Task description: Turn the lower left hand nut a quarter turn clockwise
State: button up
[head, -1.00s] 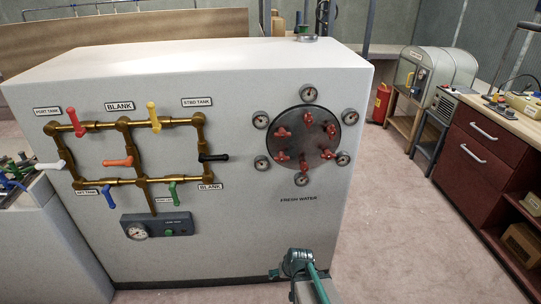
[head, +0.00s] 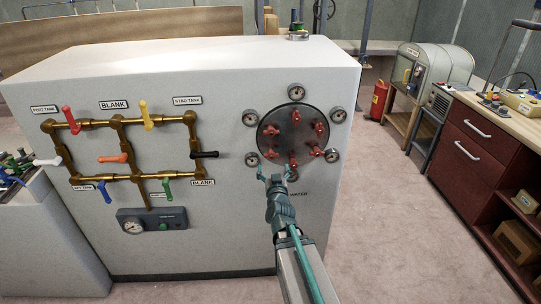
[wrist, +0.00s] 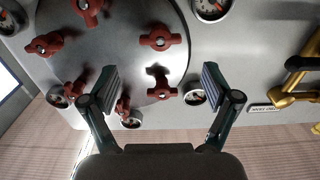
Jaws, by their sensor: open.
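The round dark plate (head: 294,141) carries several red cross-handled nuts. The lower left hand nut (head: 271,149) sits at the plate's lower left in the head view. The wrist view looks turned over against the head view; there I take the same nut (wrist: 160,38) to be above the fingertip level, and another red nut (wrist: 160,85) shows between the fingers. My gripper (head: 275,174) is open and empty, just below the lower left nut in the head view. Both fingers also show in the wrist view (wrist: 160,78), apart. Neither finger visibly touches a nut.
Several gauges ring the plate; one (head: 252,159) is close to my gripper, at the lower left. Brass pipes (head: 120,123) with coloured levers stand off the panel to the left. The grey cabinet (head: 230,230) is clear below. Floor is open to the right.

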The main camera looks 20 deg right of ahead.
aim_at(272, 156)
jog(key=p+x, duration=0.1)
jog(key=x, duration=0.8)
jog(key=shift+w+p, duration=0.1)
jog(key=shift+p, duration=0.2)
jog(key=c, duration=1.2)
jog(key=shift+o, duration=0.2)
jog(key=shift+f, duration=0.1)
jog(key=shift+m+b, duration=0.35)
jog(key=shift+m, duration=0.05)
